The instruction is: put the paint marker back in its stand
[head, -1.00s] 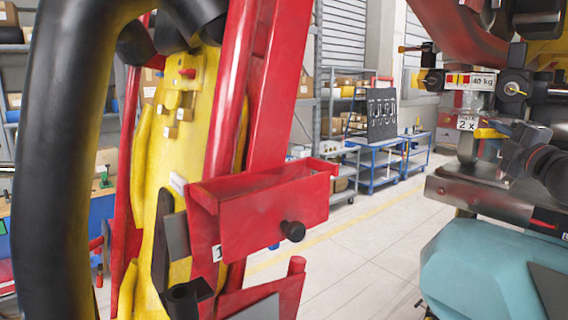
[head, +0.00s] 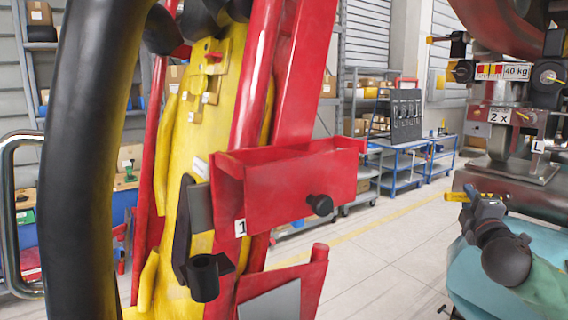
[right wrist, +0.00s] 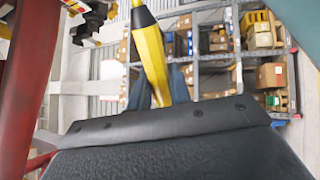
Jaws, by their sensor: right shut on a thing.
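The paint marker (head: 462,197) is yellow and lies roughly level in my right gripper (head: 472,203), its free end pointing left. In the right wrist view the marker (right wrist: 151,50) stands out between dark fingers (right wrist: 158,91), which are shut on it. A black open cup (head: 204,278) on a bracket, apparently the stand, is fixed low on the red and yellow frame. Its round mouth faces up and looks empty. The gripper and marker are far to the right of the cup, apart from it. My left gripper is not in view.
A red box (head: 290,190) with a black knob juts out above and right of the cup. A thick black hose (head: 75,150) fills the left. Clear floor (head: 400,235) shows between.

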